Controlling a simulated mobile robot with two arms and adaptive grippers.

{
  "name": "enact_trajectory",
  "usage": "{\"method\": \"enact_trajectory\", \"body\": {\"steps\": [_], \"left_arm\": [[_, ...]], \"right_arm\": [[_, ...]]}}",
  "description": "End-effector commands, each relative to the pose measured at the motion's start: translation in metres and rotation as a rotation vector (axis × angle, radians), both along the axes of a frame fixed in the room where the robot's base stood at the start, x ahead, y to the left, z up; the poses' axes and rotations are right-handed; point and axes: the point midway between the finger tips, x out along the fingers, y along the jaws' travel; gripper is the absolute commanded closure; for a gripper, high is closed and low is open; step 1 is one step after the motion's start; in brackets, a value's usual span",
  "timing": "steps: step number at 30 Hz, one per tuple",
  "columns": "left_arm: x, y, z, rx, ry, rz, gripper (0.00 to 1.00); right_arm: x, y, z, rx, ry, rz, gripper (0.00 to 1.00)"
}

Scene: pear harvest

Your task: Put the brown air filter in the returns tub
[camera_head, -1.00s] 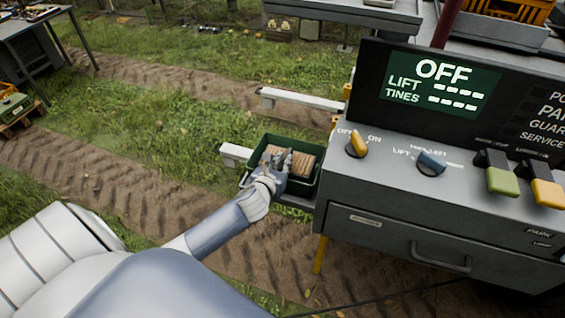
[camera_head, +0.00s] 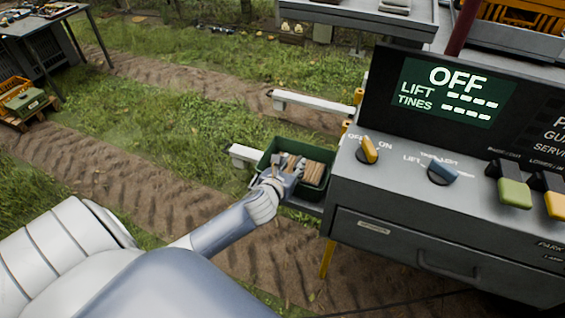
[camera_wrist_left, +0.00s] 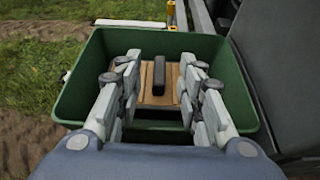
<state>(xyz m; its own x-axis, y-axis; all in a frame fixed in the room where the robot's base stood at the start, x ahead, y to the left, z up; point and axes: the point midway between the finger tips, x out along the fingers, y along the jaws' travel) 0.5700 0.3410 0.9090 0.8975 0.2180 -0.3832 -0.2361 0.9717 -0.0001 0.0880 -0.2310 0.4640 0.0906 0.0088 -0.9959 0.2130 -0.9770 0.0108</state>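The brown air filter (camera_head: 316,172) lies inside a dark green tub (camera_head: 264,160) beside the grey console. In the left wrist view, the filter (camera_wrist_left: 173,82) shows brown ridges and a black handle (camera_wrist_left: 159,73) on top. The green tub (camera_wrist_left: 238,97) surrounds it there. My left gripper (camera_head: 289,165) reaches into the tub over the filter. In the left wrist view, its fingers (camera_wrist_left: 160,80) are spread, one on each side of the handle, with gaps between. The filter's underside is hidden. My right gripper is not in view.
The grey console (camera_head: 400,215) stands right of the tub, with knobs, levers and an OFF display (camera_head: 450,88). White rails (camera_head: 310,103) jut out behind the tub. A table (camera_head: 45,22) and an orange crate (camera_head: 15,90) stand at left. Grass and dirt tracks are open.

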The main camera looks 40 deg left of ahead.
Motion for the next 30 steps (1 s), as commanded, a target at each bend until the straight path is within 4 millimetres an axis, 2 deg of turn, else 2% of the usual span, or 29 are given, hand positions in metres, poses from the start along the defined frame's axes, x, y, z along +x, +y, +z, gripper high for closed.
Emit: {"method": "enact_trajectory", "body": {"steps": [9, 16, 21, 30], "left_arm": [[-0.055, -0.013, 0.020, 0.001, 0.004, -0.003, 0.65], [-0.087, -0.021, 0.034, 0.001, 0.003, -0.002, 0.65], [-0.099, -0.024, 0.041, 0.002, 0.001, -0.001, 0.65], [-0.102, -0.024, 0.040, -0.004, 0.003, 0.002, 0.65]], "right_arm": [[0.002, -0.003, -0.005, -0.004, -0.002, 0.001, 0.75], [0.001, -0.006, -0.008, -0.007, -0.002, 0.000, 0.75], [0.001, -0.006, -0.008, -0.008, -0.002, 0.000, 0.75], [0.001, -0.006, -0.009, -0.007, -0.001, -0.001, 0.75]]}}
